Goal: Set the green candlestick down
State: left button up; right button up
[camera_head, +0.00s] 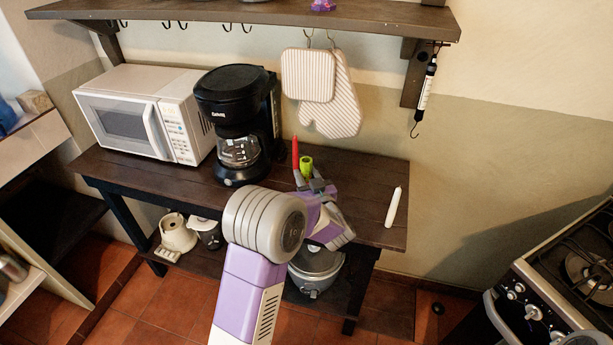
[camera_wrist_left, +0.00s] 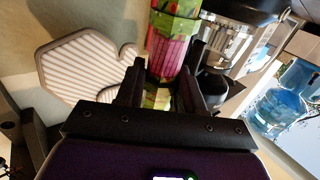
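The green candlestick (camera_head: 307,163) shows its yellow-green top just above my left gripper (camera_head: 313,185) in the head view; the gripper hides its lower part. In the left wrist view, a green and pink patterned body (camera_wrist_left: 174,40), which looks like the candlestick, rises between the two dark fingers of my left gripper (camera_wrist_left: 160,92). The fingers are closed in on its sides. In the head view it appears over the wooden table (camera_head: 372,175); I cannot tell whether its base touches the top. My right gripper is not in view.
A red candle (camera_head: 295,152) stands just left of the candlestick. A black coffee maker (camera_head: 232,95) and a white microwave (camera_head: 125,112) stand further left. A white candle (camera_head: 394,207) is near the right end. Striped mitts (camera_head: 328,95) hang behind.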

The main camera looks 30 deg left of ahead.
pick_arm(q)
jog(key=shift+o, duration=1.4)
jog(key=shift+r, duration=0.1)
jog(key=shift+s+d+r, duration=0.1)
jog(key=shift+d+r, duration=0.05)
jog(key=p+v, duration=0.2)
jog(key=v, duration=0.9)
jog(key=shift+s+d, duration=0.2)
jog(key=shift+d, duration=0.05)
